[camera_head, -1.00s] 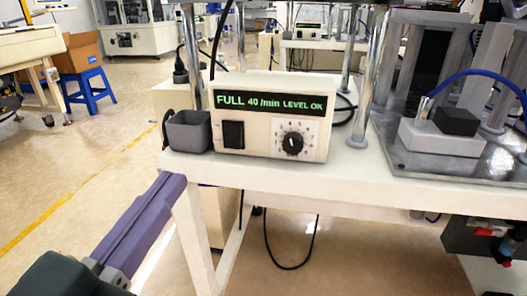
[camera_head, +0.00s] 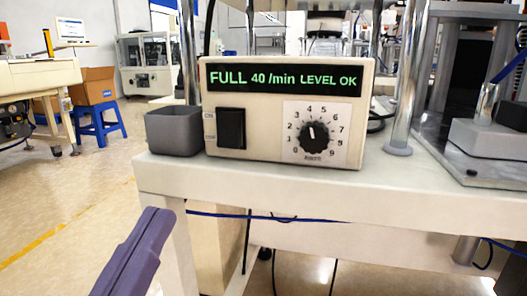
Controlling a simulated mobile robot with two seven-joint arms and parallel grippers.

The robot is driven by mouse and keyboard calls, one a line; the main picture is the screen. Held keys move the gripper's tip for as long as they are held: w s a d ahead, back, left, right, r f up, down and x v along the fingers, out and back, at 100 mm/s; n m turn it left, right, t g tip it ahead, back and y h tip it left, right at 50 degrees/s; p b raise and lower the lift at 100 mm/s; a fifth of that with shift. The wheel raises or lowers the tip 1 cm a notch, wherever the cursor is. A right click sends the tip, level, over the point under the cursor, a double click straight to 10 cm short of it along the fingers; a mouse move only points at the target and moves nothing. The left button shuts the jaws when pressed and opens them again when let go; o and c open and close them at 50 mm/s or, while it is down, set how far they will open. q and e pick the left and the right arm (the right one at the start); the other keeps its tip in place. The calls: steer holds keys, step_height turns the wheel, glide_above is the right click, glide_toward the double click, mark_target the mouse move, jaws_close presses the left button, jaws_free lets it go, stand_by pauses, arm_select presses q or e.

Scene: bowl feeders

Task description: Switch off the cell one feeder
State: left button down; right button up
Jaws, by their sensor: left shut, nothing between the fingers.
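The feeder's control box (camera_head: 266,98) is cream and stands upright on the white table. Its display (camera_head: 285,79) is lit green and reads "FULL 40 /min LEVEL OK". A black rocker switch (camera_head: 231,128) is on the left of its front, beside small labels that I cannot read fully. A black dial (camera_head: 313,134) with a numbered scale is to its right. My left gripper (camera_head: 152,222) is purple, shut and empty, in front of the table's left leg. It is below and left of the box, touching nothing that I can see. My right gripper is not in view.
An open grey bin (camera_head: 174,131) stands just left of the box. The white table (camera_head: 400,196) has chrome posts (camera_head: 408,85) and a metal fixture (camera_head: 475,135) at right. A cable hangs under the table edge. The floor at left is clear up to a blue stool (camera_head: 98,122).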

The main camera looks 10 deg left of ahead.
mark_target(224, 146)
arm_select(q)
steer(key=shift+w+f+b+x, duration=0.2)
steer(key=shift+f+b+x, duration=0.3)
steer(key=shift+x, duration=1.65)
steer(key=shift+w+f+b+x, duration=0.2)
steer(key=shift+f+b+x, duration=0.25)
steer(key=shift+x, duration=1.7)
steer(key=shift+w+f+b+x, duration=0.2)
steer(key=shift+f+b+x, duration=0.25)
steer(key=shift+x, duration=1.65)
steer(key=b, duration=0.2)
steer(key=f+t+b, duration=0.1)
steer(key=b, duration=0.1)
steer(key=shift+w+f, duration=0.25)
steer(key=shift+w, duration=0.1)
steer(key=shift+w+r+p, duration=0.1)
steer(key=shift+r+p, duration=0.2)
steer(key=shift+r, duration=0.25)
